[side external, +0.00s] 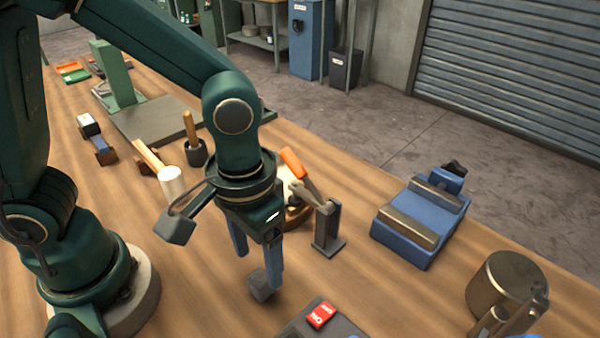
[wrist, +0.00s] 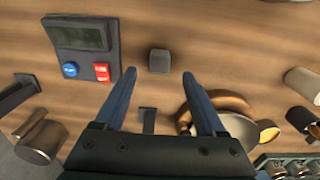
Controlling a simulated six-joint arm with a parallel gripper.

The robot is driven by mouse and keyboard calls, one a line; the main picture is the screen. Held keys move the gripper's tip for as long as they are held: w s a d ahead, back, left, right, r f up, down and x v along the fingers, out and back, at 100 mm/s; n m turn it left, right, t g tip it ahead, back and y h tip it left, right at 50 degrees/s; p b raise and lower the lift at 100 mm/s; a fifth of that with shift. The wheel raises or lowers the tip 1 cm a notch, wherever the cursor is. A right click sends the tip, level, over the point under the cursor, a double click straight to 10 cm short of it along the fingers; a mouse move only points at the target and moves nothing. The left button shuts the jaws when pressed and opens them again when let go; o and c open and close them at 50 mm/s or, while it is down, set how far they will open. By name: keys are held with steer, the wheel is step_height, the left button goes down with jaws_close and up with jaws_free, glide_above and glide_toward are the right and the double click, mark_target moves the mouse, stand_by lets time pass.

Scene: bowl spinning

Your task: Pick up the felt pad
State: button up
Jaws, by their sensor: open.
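A small dark grey block, which looks like the felt pad (side external: 260,288), lies on the wooden bench below my gripper. It also shows in the wrist view (wrist: 159,61), just beyond the fingertips and between their lines. My gripper (side external: 260,271) points down above the bench with its two blue fingers apart and nothing between them. In the wrist view the gripper (wrist: 160,72) is open around empty space. In the side view the far finger's tip overlaps the pad, and I cannot tell the exact height gap.
A control panel (wrist: 82,40) with blue and red buttons lies left of the pad in the wrist view. A wooden bowl (wrist: 232,101) is partly behind the right finger. A grey stand (side external: 327,232), a blue vise (side external: 420,222) and a metal pot (side external: 507,278) stand to the right.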

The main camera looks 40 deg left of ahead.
mark_target(259, 278)
steer(key=shift+s+f, duration=0.1)
steer(key=shift+f, duration=2.45)
steer(key=shift+c, duration=0.3)
jaws_close()
steer(key=shift+r, duration=0.15)
steer(key=shift+d+r, duration=0.1)
steer(key=shift+r, duration=0.5)
step_height(259, 278, up, 2)
steer(key=shift+r, duration=0.2)
steer(key=w+a+r, duration=0.1)
steer(key=a+r, duration=0.6)
steer(key=a, duration=0.4)
steer(key=shift+w+a, duration=0.35)
steer(key=shift+w, duration=0.05)
